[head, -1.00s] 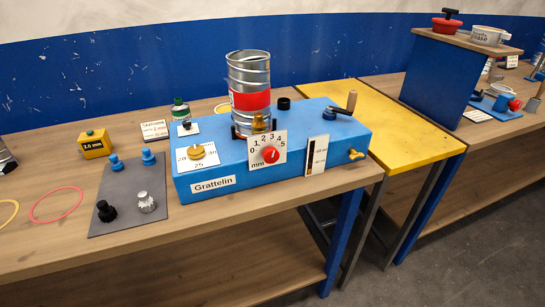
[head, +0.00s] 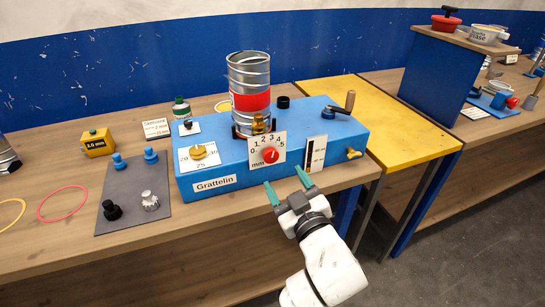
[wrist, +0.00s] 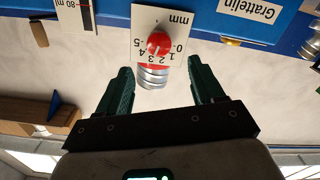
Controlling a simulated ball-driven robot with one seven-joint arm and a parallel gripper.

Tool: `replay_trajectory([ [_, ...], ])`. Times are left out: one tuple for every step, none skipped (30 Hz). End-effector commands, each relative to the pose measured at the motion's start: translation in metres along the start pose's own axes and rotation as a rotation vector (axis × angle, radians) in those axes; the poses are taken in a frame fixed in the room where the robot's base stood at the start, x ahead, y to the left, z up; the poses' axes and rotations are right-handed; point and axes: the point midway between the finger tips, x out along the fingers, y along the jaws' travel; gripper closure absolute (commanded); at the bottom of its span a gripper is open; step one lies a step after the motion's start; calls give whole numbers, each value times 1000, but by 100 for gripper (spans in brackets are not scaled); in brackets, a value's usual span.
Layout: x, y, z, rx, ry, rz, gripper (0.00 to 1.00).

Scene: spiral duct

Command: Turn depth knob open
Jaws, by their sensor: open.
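The depth knob (head: 270,155) is a red dial on a white plate marked 0 to 5 mm. It sits on the front of the blue machine (head: 225,167) labelled Grattelin. In the wrist view, which looks upside down, the red knob (wrist: 159,43) lies between and beyond the fingertips. My gripper (head: 288,187) is open and empty, with green fingers, just in front of and below the knob plate. The fingers (wrist: 160,78) show apart from the knob, one on each side. Whether a fingertip touches the machine cannot be told.
A metal duct (head: 249,95) with a red band stands on the machine. A brass dial (head: 198,152) is left of the knob, a gauge plate (head: 314,153) right of it. A yellow valve (head: 353,153) sticks out at right. A grey mat (head: 132,195) with several knobs lies left.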

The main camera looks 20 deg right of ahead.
Motion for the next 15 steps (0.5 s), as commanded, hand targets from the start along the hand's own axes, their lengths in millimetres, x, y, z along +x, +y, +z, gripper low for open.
replay_trajectory([
  [10, 1, -2, 0, 1, 2, 33],
  [15, 1, -2, 0, 0, 2, 33],
  [23, 1, -2, 0, -1, 2, 33],
  [28, 2, -2, 1, 0, 2, 33],
  [34, 2, -2, 1, -1, 2, 33],
  [42, 2, -2, 1, -1, 2, 33],
  [47, 2, -1, 1, -1, 2, 33],
  [52, 2, -1, 1, -1, 2, 33],
  [58, 2, -1, 1, -2, 2, 33],
  [63, 2, -1, 1, -2, 2, 33],
  [67, 2, -1, 2, -2, 2, 33],
  [72, 2, 0, 1, -3, 2, 33],
  [76, 2, 0, 1, -2, 2, 33],
  [79, 1, 0, 1, -2, 1, 33],
  [82, 1, 0, 1, -2, 1, 33],
])
